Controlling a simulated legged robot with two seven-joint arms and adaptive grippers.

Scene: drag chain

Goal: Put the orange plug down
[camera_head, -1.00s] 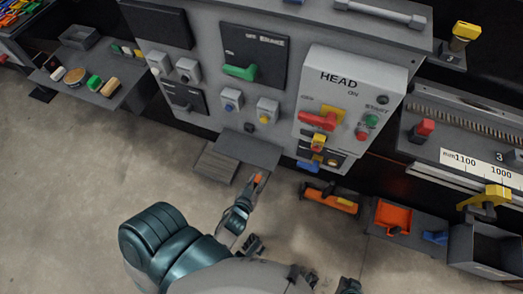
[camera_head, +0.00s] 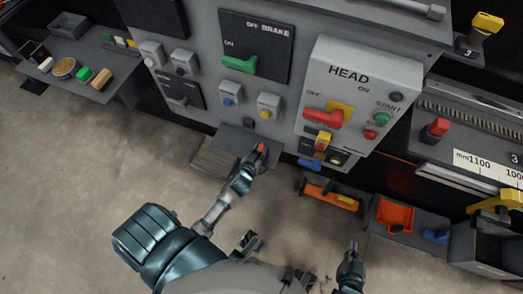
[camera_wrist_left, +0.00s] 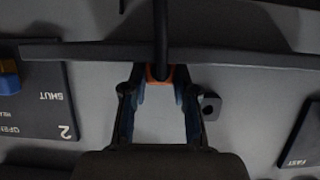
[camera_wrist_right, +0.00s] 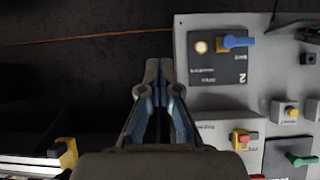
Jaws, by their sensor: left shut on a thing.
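The orange plug (camera_head: 261,148) is small and sits at the tip of my left gripper (camera_head: 252,160), over the grey shelf below the control panel. In the left wrist view the plug (camera_wrist_left: 159,74) is between the fingertips of my left gripper (camera_wrist_left: 158,86), with a dark cable or rod running up from it. The grey shelf (camera_head: 228,138) sticks out from the panel's foot; I cannot tell whether the plug touches it. My right gripper (camera_head: 352,252) is low in the head view, away from the shelf. Its fingertips meet in the right wrist view (camera_wrist_right: 159,92), with nothing between them.
The panel above carries a green brake lever (camera_head: 240,64) and a HEAD box with a red lever (camera_head: 324,117). A side shelf (camera_head: 62,76) holds several small items at left. An orange tray (camera_head: 394,215) and an orange tool (camera_head: 330,195) lie at right.

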